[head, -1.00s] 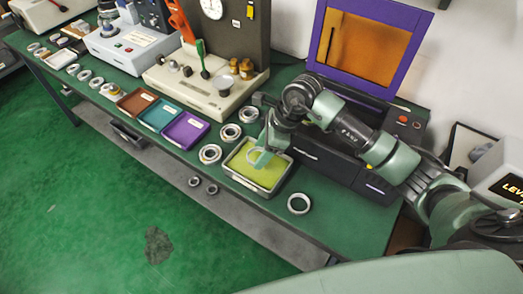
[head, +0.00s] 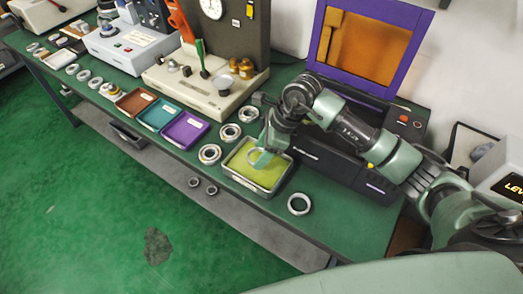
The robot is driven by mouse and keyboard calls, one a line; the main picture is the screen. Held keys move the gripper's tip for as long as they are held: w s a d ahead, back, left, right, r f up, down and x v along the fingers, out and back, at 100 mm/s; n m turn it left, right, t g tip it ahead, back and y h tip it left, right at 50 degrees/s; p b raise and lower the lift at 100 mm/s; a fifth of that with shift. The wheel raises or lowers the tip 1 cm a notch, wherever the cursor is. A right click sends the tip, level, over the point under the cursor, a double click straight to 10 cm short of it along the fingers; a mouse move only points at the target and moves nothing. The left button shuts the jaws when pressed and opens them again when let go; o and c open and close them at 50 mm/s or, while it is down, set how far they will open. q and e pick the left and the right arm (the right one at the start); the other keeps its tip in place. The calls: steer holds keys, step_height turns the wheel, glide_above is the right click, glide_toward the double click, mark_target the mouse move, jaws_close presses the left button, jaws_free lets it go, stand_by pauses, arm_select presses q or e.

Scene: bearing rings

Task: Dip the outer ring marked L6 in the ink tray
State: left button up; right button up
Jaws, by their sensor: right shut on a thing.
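The ink tray (head: 270,183), a grey-rimmed tray with a yellow-green inside, stands near the right part of the bench. My right gripper (head: 262,158) is over the tray, shut on a metal ring (head: 252,156) that shows at the fingers' left side. The ring is over or in the yellow-green area; I cannot tell whether it touches it. Its marking is too small to read. The fingers hide part of the ring. My left gripper is not in view.
Several rings (head: 210,154) stand left of the tray, and a single ring (head: 299,204) lies to its right. Brown, teal and purple trays (head: 185,131) sit further left. A grey machine (head: 210,95) and a purple-framed black machine (head: 330,160) stand behind.

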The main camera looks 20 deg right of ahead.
steer(key=shift+f+b, duration=2.6)
steer(key=shift+f, duration=0.2)
steer(key=shift+r, duration=0.15)
stand_by(1.0)
steer(key=shift+r+p, duration=2.5)
steer(key=shift+r, duration=1.7)
steer(key=shift+d, duration=0.1)
